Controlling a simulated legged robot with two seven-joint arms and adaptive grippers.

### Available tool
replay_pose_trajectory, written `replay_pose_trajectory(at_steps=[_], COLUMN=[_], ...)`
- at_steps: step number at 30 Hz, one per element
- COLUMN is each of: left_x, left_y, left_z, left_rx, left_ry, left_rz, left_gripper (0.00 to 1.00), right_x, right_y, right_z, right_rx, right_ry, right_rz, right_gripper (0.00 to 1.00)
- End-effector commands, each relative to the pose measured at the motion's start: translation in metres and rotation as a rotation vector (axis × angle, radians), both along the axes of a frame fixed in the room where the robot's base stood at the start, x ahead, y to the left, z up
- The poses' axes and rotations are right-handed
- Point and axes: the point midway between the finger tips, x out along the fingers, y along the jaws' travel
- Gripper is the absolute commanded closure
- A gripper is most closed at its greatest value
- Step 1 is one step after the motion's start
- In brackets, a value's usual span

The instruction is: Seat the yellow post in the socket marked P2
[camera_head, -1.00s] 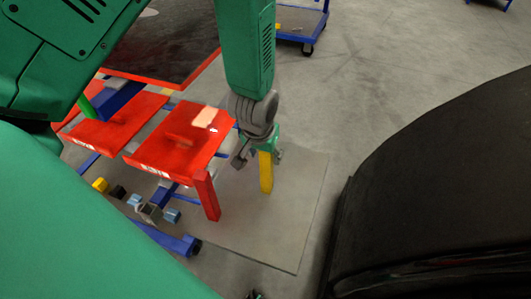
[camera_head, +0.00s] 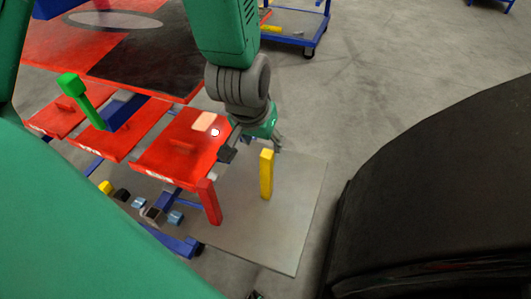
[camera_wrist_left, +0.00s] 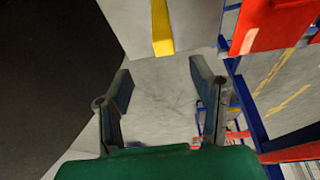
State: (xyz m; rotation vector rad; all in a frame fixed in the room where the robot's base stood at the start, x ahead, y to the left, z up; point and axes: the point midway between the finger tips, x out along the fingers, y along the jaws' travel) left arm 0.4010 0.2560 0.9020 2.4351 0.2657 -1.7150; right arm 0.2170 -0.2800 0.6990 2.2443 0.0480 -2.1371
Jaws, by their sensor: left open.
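The yellow post (camera_head: 266,176) stands upright on the flat grey plate (camera_head: 285,225). It also shows at the top of the left wrist view (camera_wrist_left: 161,28), beyond the fingertips. My left gripper (camera_head: 254,147) is open, just above and behind the post's top in the head view. In the left wrist view my left gripper (camera_wrist_left: 160,72) has its fingers spread with nothing between them. No P2 mark or socket can be made out, and the post's foot shows no clear detail. My right gripper is not in view.
A red panel (camera_head: 160,157) with a red upright (camera_head: 209,203) stands close left of the post. Blue frame parts (camera_head: 180,242) and small blocks lie lower left. A blue cart (camera_head: 290,38) stands at the back. A large black form (camera_head: 440,200) fills the right.

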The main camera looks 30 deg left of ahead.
Motion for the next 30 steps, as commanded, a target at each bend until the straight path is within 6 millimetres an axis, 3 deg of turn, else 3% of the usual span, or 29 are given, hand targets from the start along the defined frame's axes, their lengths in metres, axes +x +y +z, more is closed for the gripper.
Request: replay_pose_trajectory(at_steps=[2, 5, 15, 23, 30], left_x=[-0.007, -0.009, 0.014, 0.023, 0.040], left_y=[-0.001, 0.000, 0.006, 0.008, 0.014], left_z=[0.010, 0.008, -0.052, -0.070, -0.101], left_rx=[0.012, 0.027, 0.030, 0.031, 0.030], left_ry=[-0.025, -0.040, -0.041, -0.044, -0.041], left_rz=[0.003, 0.004, 0.005, 0.004, 0.005], left_gripper=[0.50, 0.50, 0.50, 0.50, 0.50], right_x=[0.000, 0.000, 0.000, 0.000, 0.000], right_y=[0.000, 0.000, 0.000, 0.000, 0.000], right_z=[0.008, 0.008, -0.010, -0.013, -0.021], right_rx=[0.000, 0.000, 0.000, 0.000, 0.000], right_ry=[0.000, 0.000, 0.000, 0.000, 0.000], right_rz=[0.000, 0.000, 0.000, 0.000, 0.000], right_gripper=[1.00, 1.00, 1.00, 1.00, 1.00])
